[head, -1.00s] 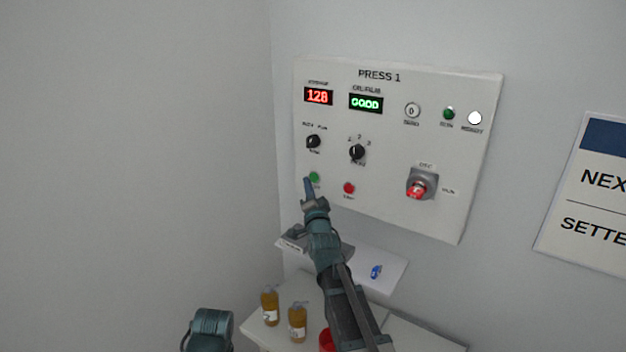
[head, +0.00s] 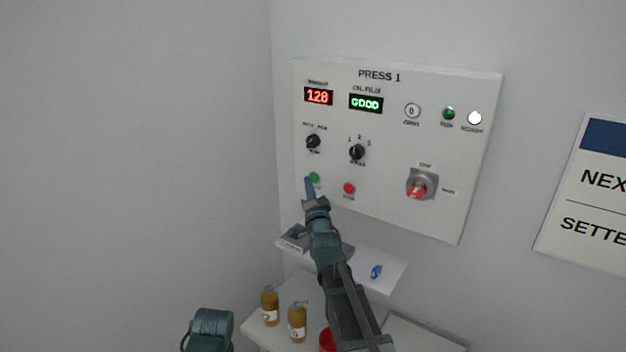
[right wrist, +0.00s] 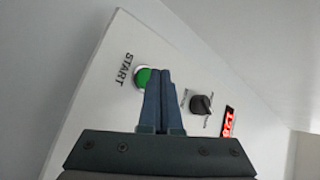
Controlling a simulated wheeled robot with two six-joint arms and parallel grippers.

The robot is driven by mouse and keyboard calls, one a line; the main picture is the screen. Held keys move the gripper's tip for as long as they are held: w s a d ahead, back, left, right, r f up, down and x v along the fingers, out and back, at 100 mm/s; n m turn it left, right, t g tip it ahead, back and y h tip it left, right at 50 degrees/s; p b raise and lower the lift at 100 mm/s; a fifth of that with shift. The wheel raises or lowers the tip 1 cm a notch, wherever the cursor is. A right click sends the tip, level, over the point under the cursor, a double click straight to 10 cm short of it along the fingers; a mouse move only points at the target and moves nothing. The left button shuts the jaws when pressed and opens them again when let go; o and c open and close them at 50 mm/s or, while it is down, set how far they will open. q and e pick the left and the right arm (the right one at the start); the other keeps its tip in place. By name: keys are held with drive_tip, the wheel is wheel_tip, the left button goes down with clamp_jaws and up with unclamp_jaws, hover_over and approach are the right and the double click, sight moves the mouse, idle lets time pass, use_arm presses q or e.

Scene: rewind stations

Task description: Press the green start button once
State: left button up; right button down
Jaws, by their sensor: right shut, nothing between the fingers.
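The green start button (head: 315,177) is at the lower left of the white PRESS 1 panel (head: 400,215). In the right wrist view the green button (right wrist: 142,76) shows beside the word START, partly covered by my fingers. My right gripper (head: 308,181) is shut and empty, its fingertips in front of the button's left side. In the right wrist view the closed fingertips (right wrist: 160,71) overlap the button's right edge; I cannot tell whether they touch it. Of my left arm only a part shows at the bottom; its gripper is not in view.
A red button (head: 349,188) is right of the green one. Black knobs (head: 314,141) (head: 357,152) sit above, and a red switch (head: 417,188) is at right. Below are a shelf with a blue item (head: 376,272) and bottles (head: 270,306) on a table.

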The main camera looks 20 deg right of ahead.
drive_tip(key=shift+w+d, duration=0.2)
drive_tip(key=shift+w+d, duration=0.25)
drive_tip(key=shift+d, duration=0.1)
idle(0.7)
drive_tip(key=shift+s+a, duration=0.1)
idle(0.3)
drive_tip(key=shift+s+a, duration=0.45)
drive_tip(key=shift+a, duration=0.1)
drive_tip(key=s+a, duration=0.1)
drive_tip(key=a, duration=0.1)
drive_tip(key=s+a, duration=0.2)
idle(0.5)
idle(0.6)
